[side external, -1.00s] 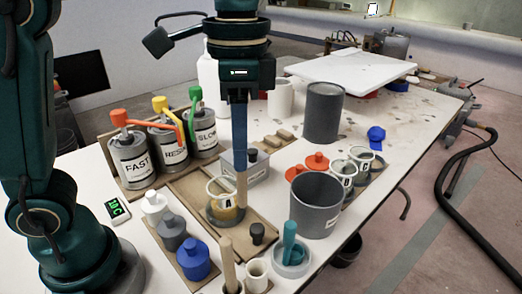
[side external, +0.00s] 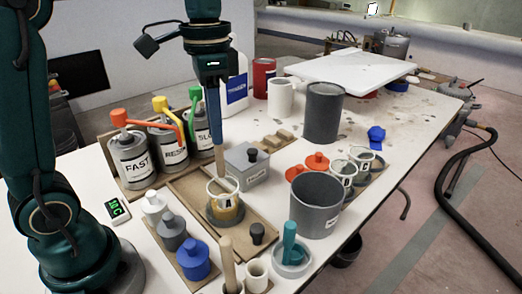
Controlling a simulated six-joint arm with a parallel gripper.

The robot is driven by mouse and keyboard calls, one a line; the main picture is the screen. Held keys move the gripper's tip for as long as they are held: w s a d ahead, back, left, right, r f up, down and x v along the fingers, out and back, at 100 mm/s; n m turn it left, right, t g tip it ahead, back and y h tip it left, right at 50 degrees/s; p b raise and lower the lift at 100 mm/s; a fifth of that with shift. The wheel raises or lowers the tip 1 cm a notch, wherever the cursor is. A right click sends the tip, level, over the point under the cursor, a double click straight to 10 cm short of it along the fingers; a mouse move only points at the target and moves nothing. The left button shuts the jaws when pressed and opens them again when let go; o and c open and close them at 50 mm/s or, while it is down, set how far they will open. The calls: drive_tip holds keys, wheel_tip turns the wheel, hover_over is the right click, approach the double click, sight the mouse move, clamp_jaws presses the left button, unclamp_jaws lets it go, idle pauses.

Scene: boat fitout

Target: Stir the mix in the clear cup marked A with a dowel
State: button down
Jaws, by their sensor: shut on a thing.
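The clear cup marked A (side external: 227,204) stands upright in a dark round holder on a wooden board, with a yellowish mix in its lower part. My gripper (side external: 214,95) is above and slightly left of the cup, its fingers pointing down. It is shut on a wooden dowel (side external: 219,160), which hangs down nearly upright. The dowel's lower end reaches into the cup's mouth. Its tip is hidden, so I cannot tell how deep it sits in the mix.
Pump cans marked FAST (side external: 131,162), RESIN (side external: 168,150) and SLOW stand at left. A grey box (side external: 247,168) is close behind the cup. A large grey pot (side external: 315,206) stands to the right. Another dowel (side external: 228,262) stands in front. Blue (side external: 194,260), grey and white bottles stand front left.

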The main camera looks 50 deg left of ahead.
sight(221, 170)
drive_tip(key=shift+f, duration=4.4)
drive_tip(key=shift+w, duration=0.1)
